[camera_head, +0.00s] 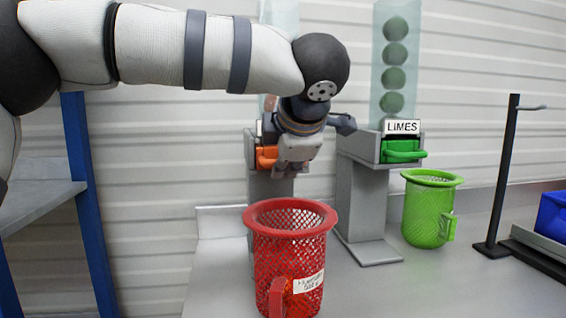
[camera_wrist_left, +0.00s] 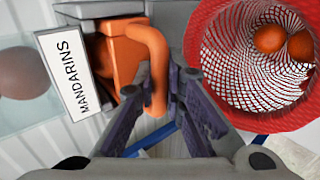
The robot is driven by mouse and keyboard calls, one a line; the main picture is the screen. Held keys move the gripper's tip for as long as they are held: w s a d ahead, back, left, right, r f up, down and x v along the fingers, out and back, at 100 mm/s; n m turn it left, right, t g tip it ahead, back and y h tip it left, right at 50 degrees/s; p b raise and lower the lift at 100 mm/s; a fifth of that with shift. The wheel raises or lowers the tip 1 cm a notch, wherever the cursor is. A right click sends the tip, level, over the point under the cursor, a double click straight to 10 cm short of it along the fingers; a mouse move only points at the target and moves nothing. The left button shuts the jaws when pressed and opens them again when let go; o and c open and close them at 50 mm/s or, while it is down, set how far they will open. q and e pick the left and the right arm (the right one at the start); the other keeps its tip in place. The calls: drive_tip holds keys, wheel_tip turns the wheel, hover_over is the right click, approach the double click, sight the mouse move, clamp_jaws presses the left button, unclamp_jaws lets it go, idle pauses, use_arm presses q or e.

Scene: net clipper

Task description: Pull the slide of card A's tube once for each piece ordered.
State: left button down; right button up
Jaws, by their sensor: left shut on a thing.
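My left gripper (camera_head: 290,172) is at the mandarin dispenser and shut on its orange slide handle (camera_wrist_left: 152,45). The orange slide also shows in the head view (camera_head: 265,158), partly behind the gripper. The red mesh basket (camera_head: 285,222) stands in front of the dispenser. In the left wrist view at least two mandarins (camera_wrist_left: 269,39) lie in the basket. Its white label is too small to read surely. No order card is legible. My right gripper is out of view.
A second dispenser with a LIMES sign (camera_head: 402,127), green slide (camera_head: 402,152) and tube of limes (camera_head: 393,78) stands to the right. Beyond it are a green basket (camera_head: 428,210), a black stand (camera_head: 500,190) and a blue bin (camera_head: 552,215). The front right table (camera_head: 430,285) is clear.

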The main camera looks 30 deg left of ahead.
use_arm(q)
drive_tip(key=shift+s+d+r, duration=0.1)
drive_tip(key=shift+s+d, duration=0.9)
drive_tip(key=shift+s, duration=0.25)
drive_tip(key=shift+s+d+r, duration=0.1)
drive_tip(key=shift+s+d, duration=0.9)
drive_tip(key=shift+s, duration=0.3)
drive_tip(key=shift+s+d, duration=1)
drive_tip(key=shift+s, duration=0.25)
drive_tip(key=w+a, duration=0.6)
drive_tip(key=w, duration=0.2)
drive_tip(key=shift+w+a, duration=0.15)
drive_tip(key=shift+w, duration=0.05)
drive_tip(key=c, duration=1.6)
unclamp_jaws()
drive_tip(key=shift+f, duration=0.1)
